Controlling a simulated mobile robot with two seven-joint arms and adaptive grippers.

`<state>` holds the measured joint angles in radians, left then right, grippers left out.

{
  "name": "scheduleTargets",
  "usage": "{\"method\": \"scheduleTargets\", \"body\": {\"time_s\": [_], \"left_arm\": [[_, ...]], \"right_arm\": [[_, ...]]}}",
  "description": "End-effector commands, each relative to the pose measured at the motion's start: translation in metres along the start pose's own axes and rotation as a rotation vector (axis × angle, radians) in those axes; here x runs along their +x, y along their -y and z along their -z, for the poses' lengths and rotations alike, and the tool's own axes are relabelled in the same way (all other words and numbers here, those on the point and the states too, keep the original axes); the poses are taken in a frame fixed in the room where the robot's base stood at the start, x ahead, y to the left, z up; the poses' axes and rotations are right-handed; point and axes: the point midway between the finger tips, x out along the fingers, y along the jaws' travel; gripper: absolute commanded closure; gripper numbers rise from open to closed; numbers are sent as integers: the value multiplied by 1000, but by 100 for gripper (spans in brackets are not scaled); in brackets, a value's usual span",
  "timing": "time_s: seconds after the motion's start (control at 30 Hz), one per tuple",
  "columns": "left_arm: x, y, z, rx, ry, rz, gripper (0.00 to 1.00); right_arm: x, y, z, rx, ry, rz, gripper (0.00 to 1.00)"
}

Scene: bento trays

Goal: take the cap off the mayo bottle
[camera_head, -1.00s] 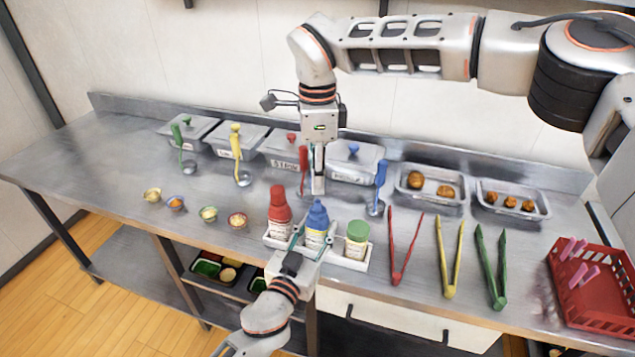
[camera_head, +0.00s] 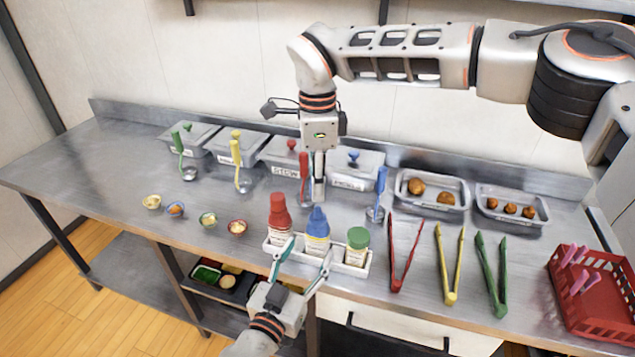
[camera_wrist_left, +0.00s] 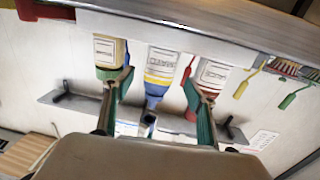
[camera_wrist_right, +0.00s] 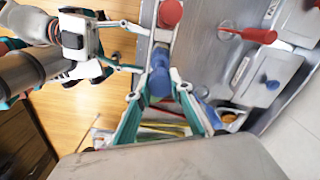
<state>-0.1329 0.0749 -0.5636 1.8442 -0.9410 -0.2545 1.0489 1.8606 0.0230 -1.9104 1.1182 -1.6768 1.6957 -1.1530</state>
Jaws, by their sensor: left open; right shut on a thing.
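Three squeeze bottles stand in a white rack (camera_head: 275,252): a red-topped one (camera_head: 280,213), a blue-topped one (camera_head: 317,232) and a green-topped one (camera_head: 357,242). I cannot read which label says mayo. My right gripper (camera_head: 318,194) points down directly above the blue bottle. In the right wrist view its fingers are around the pointed blue cap (camera_wrist_right: 160,76); the exact contact is hard to see. My left gripper (camera_head: 306,252) is open at the rack's front, its fingers spread either side of the blue bottle. The left wrist view shows the blue bottle (camera_wrist_left: 160,68) between them, apart from both.
Red (camera_head: 405,257), yellow (camera_head: 450,265) and green tongs (camera_head: 491,275) lie to the right, before a red basket (camera_head: 597,300). Lidded containers, ladles and two food trays (camera_head: 432,188) line the back. Small bowls (camera_head: 208,219) sit at left, with clear counter beyond.

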Motion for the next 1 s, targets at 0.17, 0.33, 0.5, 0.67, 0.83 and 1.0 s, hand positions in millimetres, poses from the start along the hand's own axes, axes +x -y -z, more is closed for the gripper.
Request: {"method": "scheduleTargets", "body": {"time_s": [0.17,0.33,0.5,0.67,0.83,1.0], "left_arm": [[-31,0,0,-2,1,1,43],[-49,0,0,-2,1,0,43],[-56,0,1,0,-1,0,43],[-58,3,-4,0,9,5,43],[-72,18,-31,11,76,36,43],[-101,43,-77,30,195,79,43]], "right_arm": [[0,0,0,0,0,0,100],[0,0,0,0,0,0,100],[0,0,0,0,0,0,100],[1,0,7,-22,-1,0,100],[10,-4,43,-175,-7,0,100],[26,-20,102,-459,-13,-2,100]]}}
